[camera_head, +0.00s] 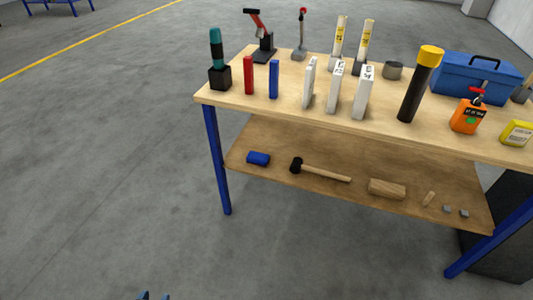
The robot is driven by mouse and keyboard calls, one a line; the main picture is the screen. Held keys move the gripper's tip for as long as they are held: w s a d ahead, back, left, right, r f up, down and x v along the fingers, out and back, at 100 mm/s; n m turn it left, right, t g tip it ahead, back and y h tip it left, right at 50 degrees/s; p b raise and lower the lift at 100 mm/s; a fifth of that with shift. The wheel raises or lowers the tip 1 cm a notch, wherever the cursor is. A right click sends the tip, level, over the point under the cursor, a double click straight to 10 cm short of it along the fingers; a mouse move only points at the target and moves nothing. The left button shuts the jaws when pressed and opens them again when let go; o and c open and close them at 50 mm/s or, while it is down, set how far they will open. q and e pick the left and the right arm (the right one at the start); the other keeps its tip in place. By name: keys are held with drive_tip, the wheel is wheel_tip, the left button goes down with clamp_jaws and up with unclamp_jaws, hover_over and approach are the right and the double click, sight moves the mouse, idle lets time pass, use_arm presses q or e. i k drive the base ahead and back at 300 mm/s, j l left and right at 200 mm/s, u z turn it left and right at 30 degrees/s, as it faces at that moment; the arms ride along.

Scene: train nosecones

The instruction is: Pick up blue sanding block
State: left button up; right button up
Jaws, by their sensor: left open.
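A small blue block (258,158), which looks like the blue sanding block, lies on the left part of the workbench's lower wooden shelf (330,165). Nothing covers it. The tips of my left gripper (154,296) just show at the bottom edge of the view, open. They are over the floor, in front and to the left of the bench, well apart from the block. The rest of this gripper is out of frame. My right gripper is not in view.
A mallet (320,170) lies right of the block, then a wooden block (387,188) and small pieces. The tabletop (300,119) overhangs the shelf, crowded with bottles, boxes and a blue toolbox (475,77). A blue leg (217,160) stands at the left. The floor in front is clear.

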sight(253, 158)
drive_tip(key=i+j+z, duration=0.4)
drive_tip(key=j, duration=0.25)
drive_tip(key=i+j+z, duration=0.4)
drive_tip(key=j, duration=0.3)
drive_tip(key=i+j+z, duration=0.15)
drive_tip(key=j+z, duration=0.3)
drive_tip(key=j, duration=0.35)
drive_tip(key=i+j+z, duration=0.1)
drive_tip(key=j+z, duration=0.3)
drive_tip(key=j, duration=0.45)
drive_tip(key=j+z, duration=0.4)
drive_tip(key=j, duration=0.5)
drive_tip(key=k, duration=0.05)
